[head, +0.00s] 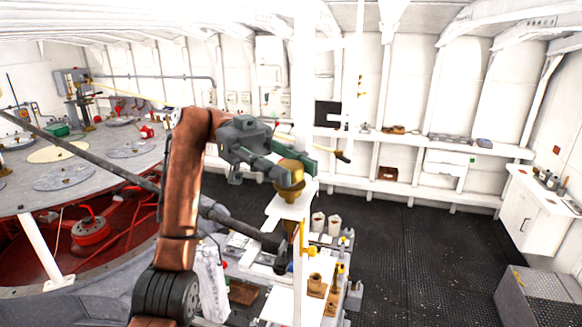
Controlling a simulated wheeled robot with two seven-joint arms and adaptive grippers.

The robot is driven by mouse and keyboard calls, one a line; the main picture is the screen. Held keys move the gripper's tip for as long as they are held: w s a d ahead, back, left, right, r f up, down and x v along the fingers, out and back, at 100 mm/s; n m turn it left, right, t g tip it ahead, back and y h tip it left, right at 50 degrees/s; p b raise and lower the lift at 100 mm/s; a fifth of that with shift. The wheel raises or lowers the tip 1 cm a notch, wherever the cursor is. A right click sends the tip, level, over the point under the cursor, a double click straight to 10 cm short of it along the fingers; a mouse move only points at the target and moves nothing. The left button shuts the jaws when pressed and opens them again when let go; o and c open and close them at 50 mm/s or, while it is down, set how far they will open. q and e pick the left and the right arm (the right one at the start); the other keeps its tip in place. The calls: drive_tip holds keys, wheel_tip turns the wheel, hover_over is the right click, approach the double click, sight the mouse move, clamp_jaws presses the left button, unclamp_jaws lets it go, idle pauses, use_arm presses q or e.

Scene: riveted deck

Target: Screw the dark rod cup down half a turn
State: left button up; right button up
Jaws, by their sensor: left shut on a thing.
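My left gripper (289,164) reaches in from the left on a copper-coloured arm. Its grey-green fingers are shut around a brass-coloured cup (291,184), one finger on each side. The cup stands at the top of a white stand (290,208), and the fingers partly hide it. A long dark rod (95,167) slopes down from the left edge, passes behind my arm and ends low near the stand. I cannot tell whether the rod joins the cup. My right gripper is not in view.
Below the stand is a bench with brass fittings (316,284) and two pale cups (326,223). A white post (304,80) rises just behind the gripper. A large round grey table (100,185) fills the left. Dark floor (420,250) is open at right.

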use_arm(q)
drive_tip(key=shift+r+m+g+y, duration=0.25)
drive_tip(key=shift+m+g+y, duration=0.05)
drive_tip(key=shift+y, duration=0.1)
drive_tip(key=o, duration=1.1)
drive_tip(key=shift+w+f, duration=0.1)
drive_tip(key=shift+o, duration=0.5)
drive_tip(key=shift+a, duration=0.1)
drive_tip(key=shift+f, duration=0.15)
drive_tip(key=shift+h, duration=0.3)
